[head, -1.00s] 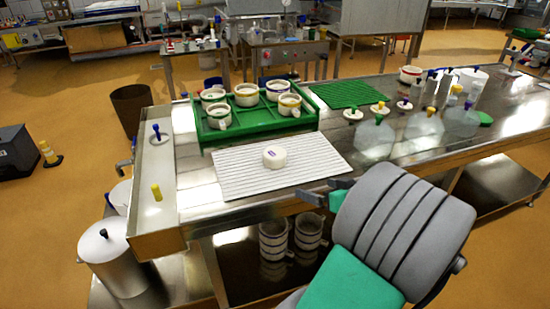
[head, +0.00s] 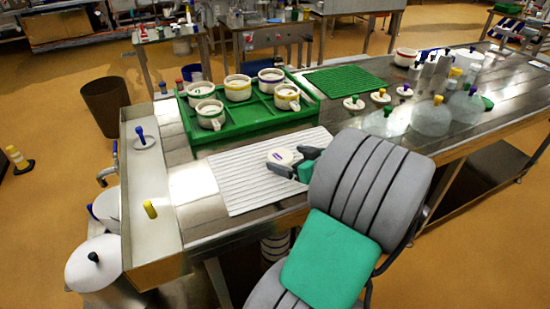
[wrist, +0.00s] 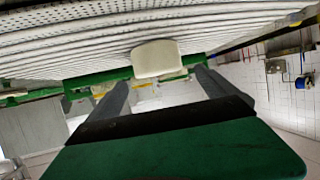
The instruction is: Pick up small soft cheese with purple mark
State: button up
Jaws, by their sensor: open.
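The small soft cheese (head: 279,157) is a white round with a purple mark on top. It lies on the white ribbed mat (head: 235,180) on the steel table. My gripper (head: 292,168) is open at the cheese's near right side, and part of the cheese is hidden behind its fingers in the head view. In the wrist view the cheese (wrist: 157,59) shows ahead, between the lines of the two open fingers (wrist: 163,88). I cannot tell whether the fingers touch it.
A green tray (head: 250,117) with several white moulds stands behind the mat. A green mat (head: 345,78) and several knobbed lids, such as one with a green knob (head: 354,103), lie to the right. A steel trough (head: 145,185) runs along the table's left end.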

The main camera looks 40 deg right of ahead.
aim_at(286, 159)
jog(key=x, duration=0.2)
jog(key=f+x, duration=0.1)
jog(key=x, duration=0.2)
jog(key=shift+s+p, duration=0.15)
jog(key=shift+p, duration=0.15)
jog(key=shift+c, duration=0.4)
jog(key=c, duration=1)
